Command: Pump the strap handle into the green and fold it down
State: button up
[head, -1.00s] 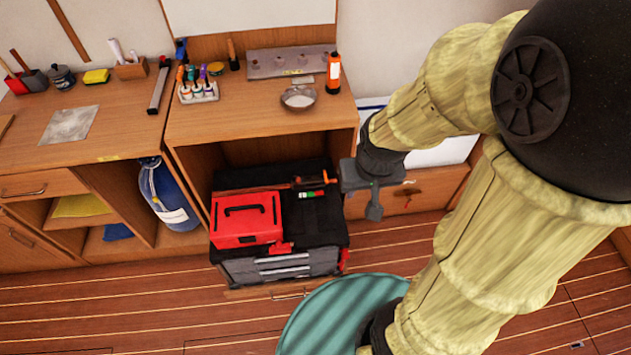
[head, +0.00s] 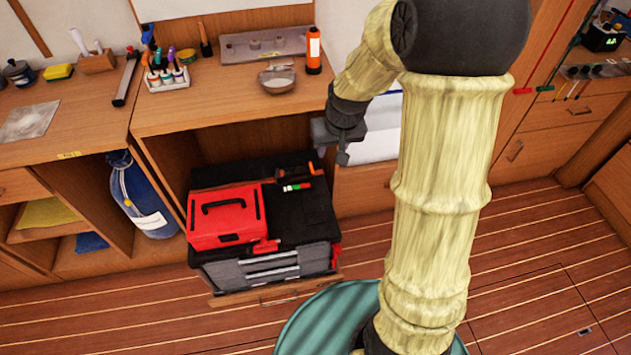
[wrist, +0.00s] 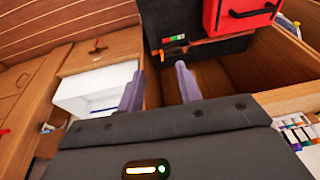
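The ratchet strap's handle (head: 313,172) is small, dark and orange, at the back right on top of a black case (head: 312,215). A short red, white and green indicator (head: 297,187) lies in front of it. In the wrist view the handle (wrist: 174,48) and indicator (wrist: 172,39) show beyond the fingers, near the case's edge. The orange strap runs beside the red toolbox (head: 226,218). I cannot tell the handle's exact angle. My gripper (wrist: 158,85) is open and empty, its two pale fingers apart. In the head view my gripper (head: 343,153) hangs right of the handle, apart from it.
The case stands in an open cabinet bay, with grey drawers in front. The wooden counter (head: 220,105) above holds a metal bowl (head: 276,80) and an orange bottle (head: 313,52). Floor at right is clear.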

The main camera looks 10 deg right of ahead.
aim_at(313, 172)
jog(key=w+d+f+b, duration=0.2)
jog(key=w+f+b, duration=0.4)
jog(key=w+f, duration=0.2)
jog(key=w+d+f+t+y+b, duration=0.1)
jog(key=w+f+b, duration=0.6)
jog(key=f, duration=0.5)
jog(key=shift+w+d+m+y, duration=0.3)
jog(key=shift+w+d, duration=0.1)
jog(key=shift+w, duration=0.55)
jog(key=shift+f, duration=0.25)
jog(key=b+x, duration=0.3)
jog(key=x, duration=1.4)
jog(key=shift+w, duration=0.15)
grip_shut()
